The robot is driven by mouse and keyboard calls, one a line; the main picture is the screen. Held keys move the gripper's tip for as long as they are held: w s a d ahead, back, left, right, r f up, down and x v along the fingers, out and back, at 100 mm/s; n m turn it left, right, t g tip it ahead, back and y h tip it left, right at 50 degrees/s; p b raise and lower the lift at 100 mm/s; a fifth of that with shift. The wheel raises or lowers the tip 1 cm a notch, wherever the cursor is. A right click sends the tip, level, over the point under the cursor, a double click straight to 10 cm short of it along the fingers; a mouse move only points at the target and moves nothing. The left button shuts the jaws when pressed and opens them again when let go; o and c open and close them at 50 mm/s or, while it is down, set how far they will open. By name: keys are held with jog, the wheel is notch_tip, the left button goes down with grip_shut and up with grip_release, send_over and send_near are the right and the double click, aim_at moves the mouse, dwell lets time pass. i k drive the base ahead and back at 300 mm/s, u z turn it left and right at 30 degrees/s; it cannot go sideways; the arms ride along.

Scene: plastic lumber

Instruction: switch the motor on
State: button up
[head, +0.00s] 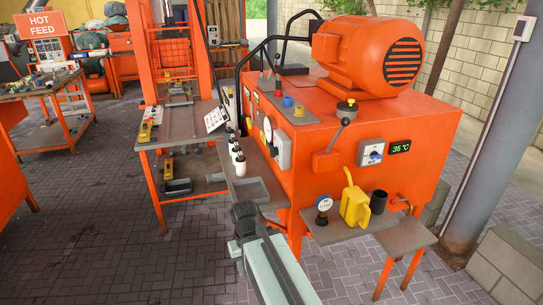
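A large orange motor (368,55) with a dark slotted end lies on top of an orange machine cabinet (325,185). On the cabinet's front, a grey switch box with a rotary knob (371,152) sits left of a green display (400,147) reading 35 °C. A grey panel with blue and yellow knobs (292,109) is on the cabinet top. A lever (340,128) with a dark, yellow-ringed knob rises at the front edge. My gripper (243,213) is dark, low and left of the cabinet front, apart from the switch box. Its fingers are not clear.
A front shelf (345,230) holds a yellow jug (355,203), a gauge (323,207) and a black cup (378,201). A side shelf (240,165) holds several small bottles. A grey post (497,130) stands at right.

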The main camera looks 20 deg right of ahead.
aim_at(274, 152)
jog(key=k, duration=0.55)
jog(key=u, duration=0.4)
jog(key=i, duration=1.15)
jog(key=u, duration=0.6)
jog(key=k, duration=0.8)
jog(key=u, duration=0.15)
jog(key=i, duration=0.85)
jog(key=z, duration=0.05)
